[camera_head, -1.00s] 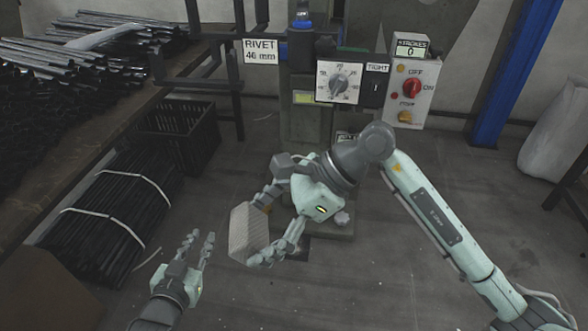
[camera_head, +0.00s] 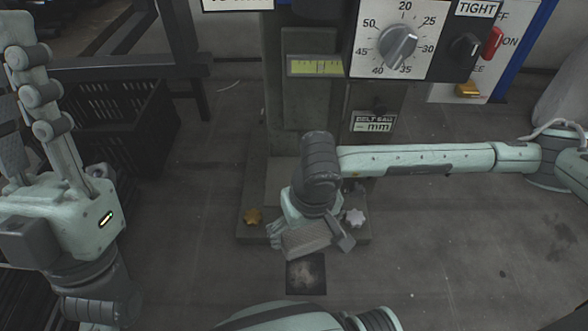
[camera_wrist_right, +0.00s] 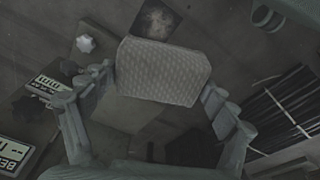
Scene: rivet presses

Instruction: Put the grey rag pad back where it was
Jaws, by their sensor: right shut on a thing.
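The grey rag pad (camera_head: 306,239) is a pale, textured block, held low in front of the press base. My right gripper (camera_head: 311,238) is shut on it, with fingers at both ends. In the right wrist view the pad (camera_wrist_right: 162,72) lies between the fingers of my right gripper (camera_wrist_right: 158,88). A dark square patch with a pale smudge (camera_head: 306,274) is on the floor just below the pad in the head view. It also shows beyond the pad in the wrist view (camera_wrist_right: 157,20). My left gripper (camera_head: 62,125) is open and empty at the left, near the camera.
A dial panel (camera_head: 400,40) is above. A black crate (camera_head: 105,135) is at the left. Floor at right is clear.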

